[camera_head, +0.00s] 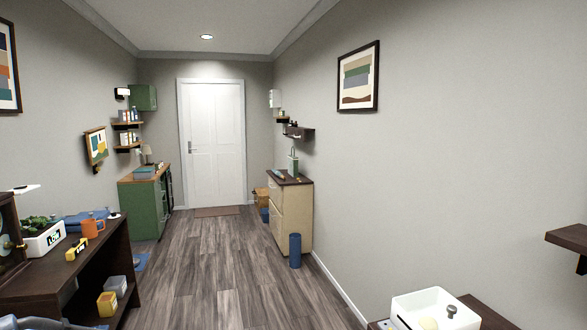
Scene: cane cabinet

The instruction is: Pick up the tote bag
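I cannot make out a tote bag for certain. A tilted panel with coloured shapes (96,146) hangs on the left wall; I cannot tell whether it is a bag or a picture. A small upright green item (293,163) stands on the cream cabinet and is too small to identify. A flat blue item (84,217) lies on the dark shelf unit at left, partly behind an orange mug (92,228). Neither of my grippers can be made out in this view.
The dark shelf unit (85,272) stands near left, a green cabinet (139,209) beyond it. The cream cabinet (291,215) and a blue bin (295,250) stand along the right wall. A white container (435,302) is near right. The wooden floor (218,262) between is clear to the white door (212,140).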

